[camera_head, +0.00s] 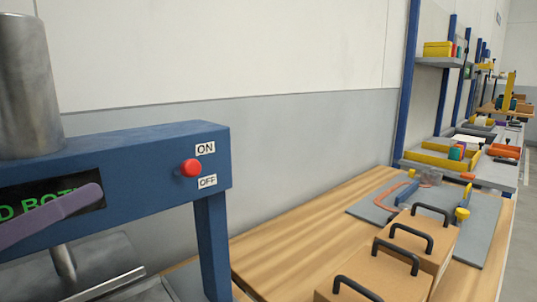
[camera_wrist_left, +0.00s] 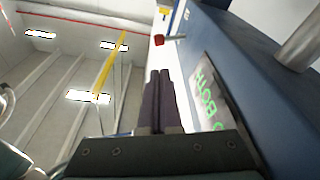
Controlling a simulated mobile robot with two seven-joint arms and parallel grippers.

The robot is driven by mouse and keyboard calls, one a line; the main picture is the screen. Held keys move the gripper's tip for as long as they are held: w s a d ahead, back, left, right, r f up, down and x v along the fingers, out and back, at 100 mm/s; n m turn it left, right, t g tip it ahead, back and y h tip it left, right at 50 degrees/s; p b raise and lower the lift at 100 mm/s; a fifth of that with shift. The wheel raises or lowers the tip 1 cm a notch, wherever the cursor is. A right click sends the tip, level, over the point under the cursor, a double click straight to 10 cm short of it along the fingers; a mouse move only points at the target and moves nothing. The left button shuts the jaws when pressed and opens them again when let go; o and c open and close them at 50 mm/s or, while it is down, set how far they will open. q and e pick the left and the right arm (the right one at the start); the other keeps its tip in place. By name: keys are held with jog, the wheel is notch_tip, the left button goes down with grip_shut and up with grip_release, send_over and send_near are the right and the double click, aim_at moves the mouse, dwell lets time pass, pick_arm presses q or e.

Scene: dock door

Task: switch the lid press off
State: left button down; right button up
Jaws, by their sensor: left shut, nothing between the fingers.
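The lid press (camera_head: 130,155) is a blue frame at the left of the head view. On its front beam is a red switch knob (camera_head: 190,168), left of a white ON label (camera_head: 205,148) and an OFF label (camera_head: 207,182) below it. The knob sits at a height between the two labels. In the left wrist view the red knob (camera_wrist_left: 171,39) shows beyond the fingertips. My left gripper (camera_head: 92,195) is shut and empty, in front of the press's dark display (camera_head: 40,193), left of and lower than the knob, apart from it. My right gripper is not in view.
A wooden bench (camera_head: 290,250) runs right of the press, with brown boxes with black handles (camera_head: 400,260) and a grey mat (camera_head: 475,235) on it. Blue shelving with bins stands farther back. Green letters on the display are partly hidden by my left gripper.

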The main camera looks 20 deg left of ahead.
aim_at(185, 171)
pick_arm(q)
jog(key=p+x, duration=0.1)
jog(key=x, duration=0.8)
jog(key=shift+d+f+m+h, duration=0.2)
jog(key=shift+f+m+h, duration=0.15)
jog(key=shift+m, duration=0.75)
jog(key=shift+s+d+f+m+g+h, duration=0.15)
jog(key=shift+f+m+h, duration=0.2)
jog(key=shift+m, duration=0.55)
jog(key=shift+d+f+m+g+h, duration=0.15)
jog(key=shift+f+m+h, duration=0.2)
jog(key=shift+m, duration=0.55)
jog(key=shift+f, duration=0.35)
jog(key=shift+s, duration=0.1)
jog(key=b+v, duration=0.2)
jog(key=v, duration=0.7)
jog(key=shift+s+a, duration=0.1)
jog(key=shift+s, duration=0.3)
jog(key=shift+w+y, duration=0.1)
jog(key=shift+y, duration=0.15)
